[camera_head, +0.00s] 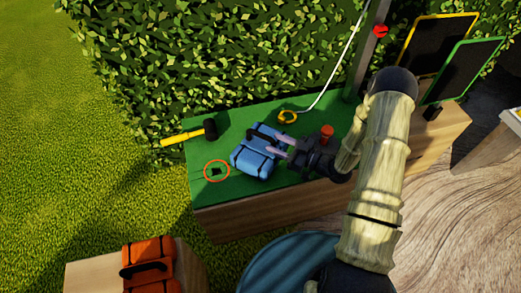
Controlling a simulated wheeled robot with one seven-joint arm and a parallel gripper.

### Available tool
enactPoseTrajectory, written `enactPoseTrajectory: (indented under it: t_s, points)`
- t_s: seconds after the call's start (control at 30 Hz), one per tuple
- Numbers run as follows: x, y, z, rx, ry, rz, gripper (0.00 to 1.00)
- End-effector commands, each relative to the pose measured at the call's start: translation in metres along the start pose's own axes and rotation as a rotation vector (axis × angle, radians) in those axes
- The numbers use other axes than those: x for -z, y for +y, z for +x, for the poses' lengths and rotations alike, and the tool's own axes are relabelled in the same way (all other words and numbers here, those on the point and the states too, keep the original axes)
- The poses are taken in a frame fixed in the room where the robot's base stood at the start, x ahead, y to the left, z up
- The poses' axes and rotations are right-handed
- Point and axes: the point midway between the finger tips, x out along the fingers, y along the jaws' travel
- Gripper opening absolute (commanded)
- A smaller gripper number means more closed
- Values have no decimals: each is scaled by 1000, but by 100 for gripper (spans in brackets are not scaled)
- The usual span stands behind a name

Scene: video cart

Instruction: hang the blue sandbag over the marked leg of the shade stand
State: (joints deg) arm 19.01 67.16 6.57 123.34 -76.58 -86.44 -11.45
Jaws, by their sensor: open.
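The blue sandbag (252,162) lies on the green top of a wooden cart, with dark straps and a handle. My gripper (273,146) is open, reaching in from the right. Its two fingertips are at the bag's right side near the handle; I cannot tell whether they touch it. An orange ring (207,178) surrounds a small dark piece (216,171) left of the bag. Thin dark lines run near it; I cannot tell whether this is the stand's marked leg. An upright post (367,58) with a red knob (380,31) stands behind the cart.
A yellow-handled mallet (182,137) lies at the cart's back left. A yellow ring (288,117) on a white cord and an orange-red knob (327,132) are near the bag. An orange bag (150,254) sits on a wooden block at lower left. A hedge (200,60) stands behind.

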Motion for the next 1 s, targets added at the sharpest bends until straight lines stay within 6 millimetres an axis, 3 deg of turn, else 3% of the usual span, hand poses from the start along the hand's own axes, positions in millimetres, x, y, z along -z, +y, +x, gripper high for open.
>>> enactPoseTrajectory:
  t_s: [0.27, 0.67, 1.0]
  points:
    - [0, 0, 2, 1, 0, -1, 41]
    - [5, 0, 50, 2, 1, -1, 41]
    - [6, 1, 51, 0, 0, 0, 41]
